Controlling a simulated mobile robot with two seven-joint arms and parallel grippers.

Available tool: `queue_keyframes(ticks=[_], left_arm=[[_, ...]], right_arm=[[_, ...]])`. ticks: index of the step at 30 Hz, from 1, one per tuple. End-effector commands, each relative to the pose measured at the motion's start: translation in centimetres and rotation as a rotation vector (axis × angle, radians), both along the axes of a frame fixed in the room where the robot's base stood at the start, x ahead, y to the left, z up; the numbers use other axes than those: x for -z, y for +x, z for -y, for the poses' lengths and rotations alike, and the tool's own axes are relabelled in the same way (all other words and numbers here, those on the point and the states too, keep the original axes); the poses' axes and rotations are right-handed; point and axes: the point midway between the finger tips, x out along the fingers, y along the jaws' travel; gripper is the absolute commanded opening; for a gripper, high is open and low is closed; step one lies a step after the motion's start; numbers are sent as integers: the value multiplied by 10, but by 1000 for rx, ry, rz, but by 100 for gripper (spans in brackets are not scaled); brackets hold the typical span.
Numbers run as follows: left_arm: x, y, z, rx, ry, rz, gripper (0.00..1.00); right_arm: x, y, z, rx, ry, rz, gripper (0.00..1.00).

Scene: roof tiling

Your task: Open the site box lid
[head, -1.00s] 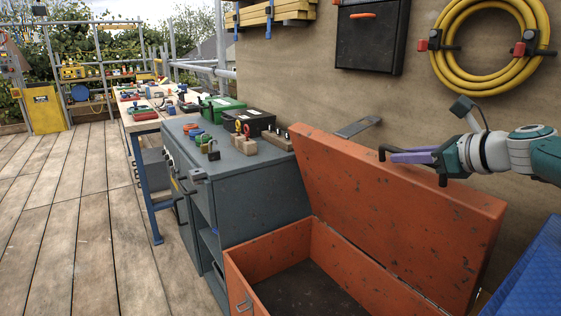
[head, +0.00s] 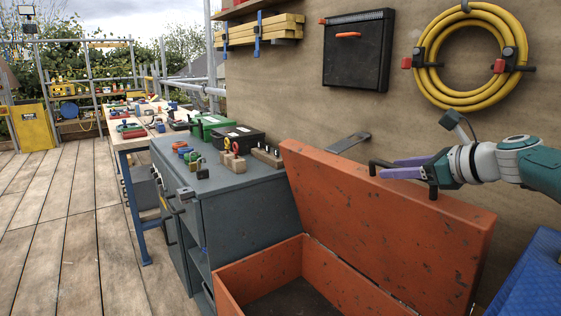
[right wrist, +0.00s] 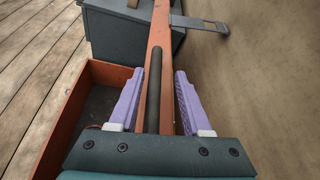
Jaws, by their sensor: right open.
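The orange site box (head: 258,272) stands open at the lower middle of the head view, its dark inside bare where I see it. Its lid (head: 385,225) is raised and leans back toward the wall. My right gripper (head: 385,170) is above the lid's top edge, open, with purple fingers and nothing held. In the right wrist view the fingers (right wrist: 155,100) stand apart on either side of the lid's edge (right wrist: 158,35); I cannot tell whether they touch it. My left gripper is not in view.
A grey cabinet (head: 240,205) with small tools and cases on top stands left of the box. A metal bracket (head: 348,142) sticks out near the wall behind the lid. A yellow hose coil (head: 425,85) hangs above my right arm. The plank floor (head: 75,230) at left is clear.

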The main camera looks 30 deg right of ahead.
Motion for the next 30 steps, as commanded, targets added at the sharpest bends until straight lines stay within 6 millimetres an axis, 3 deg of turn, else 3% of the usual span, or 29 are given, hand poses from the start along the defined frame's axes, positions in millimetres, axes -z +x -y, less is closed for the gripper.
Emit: queue_keyframes(ticks=[8,19,24,30], left_arm=[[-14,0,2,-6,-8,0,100],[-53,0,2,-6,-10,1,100],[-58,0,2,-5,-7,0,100],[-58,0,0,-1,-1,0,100]], right_arm=[[-7,-9,-1,-1,1,0,48],[-31,-69,-1,-1,-1,-3,48],[-37,-87,-1,0,0,0,48],[-37,-92,-1,0,1,0,48]])
